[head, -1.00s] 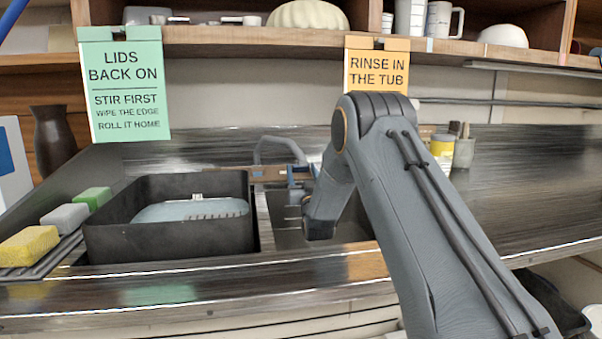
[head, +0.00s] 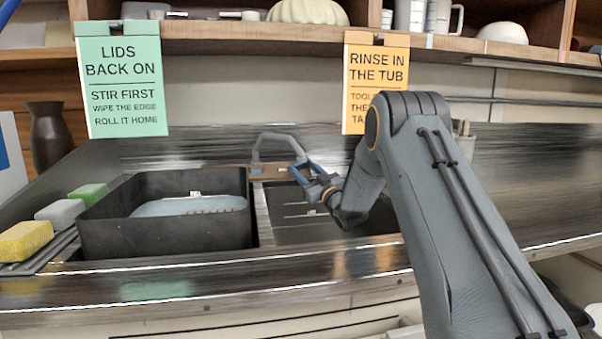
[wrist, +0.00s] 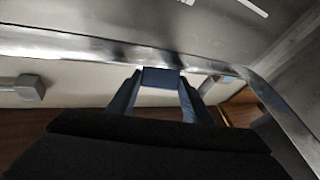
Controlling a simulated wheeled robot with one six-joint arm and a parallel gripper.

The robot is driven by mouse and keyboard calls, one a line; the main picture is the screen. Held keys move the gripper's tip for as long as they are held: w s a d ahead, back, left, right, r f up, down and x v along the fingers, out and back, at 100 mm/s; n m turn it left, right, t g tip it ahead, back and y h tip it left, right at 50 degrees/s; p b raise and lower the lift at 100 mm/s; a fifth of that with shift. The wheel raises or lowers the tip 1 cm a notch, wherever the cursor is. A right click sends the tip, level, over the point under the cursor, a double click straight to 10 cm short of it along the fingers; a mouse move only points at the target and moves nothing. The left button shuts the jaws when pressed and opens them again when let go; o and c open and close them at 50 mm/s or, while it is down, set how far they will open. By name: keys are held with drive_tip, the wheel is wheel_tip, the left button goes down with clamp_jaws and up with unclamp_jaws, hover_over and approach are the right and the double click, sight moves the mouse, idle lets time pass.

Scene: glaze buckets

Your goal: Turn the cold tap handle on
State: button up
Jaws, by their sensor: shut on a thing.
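The grey arched tap spout (head: 277,141) stands at the back of the sink, in the middle of the head view. My gripper (head: 298,170) has blue fingers and reaches in from the right beside the spout's base. In the wrist view my gripper (wrist: 158,84) has one finger on each side of a dark blue block, which looks like the cold tap handle (wrist: 160,77). The fingers are shut on it. In the head view the handle is hidden or too small to tell from the fingers.
A black tub (head: 165,236) stands left of the sink basin (head: 290,215). Sponges (head: 57,210) lie on a rack at the far left. Two signs (head: 122,80) hang from the shelf above. The steel counter at right is clear. A grey block (wrist: 30,88) shows in the wrist view.

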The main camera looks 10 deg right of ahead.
drive_tip(key=shift+w+d+n+g+y+b, duration=0.15)
drive_tip(key=shift+n+g+y+b, duration=0.1)
drive_tip(key=shift+n+g+y, duration=0.7)
drive_tip(key=shift+s+d+n+g+y+b, duration=0.1)
drive_tip(key=shift+n+g+y+b, duration=0.15)
drive_tip(key=shift+n+g+y, duration=0.7)
drive_tip(key=shift+n+y, duration=0.3)
drive_tip(key=shift+n, duration=0.2)
drive_tip(key=o, duration=1.1)
drive_tip(key=shift+r, duration=0.1)
drive_tip(key=shift+c, duration=0.2)
wheel_tip(320, 180, up, 10)
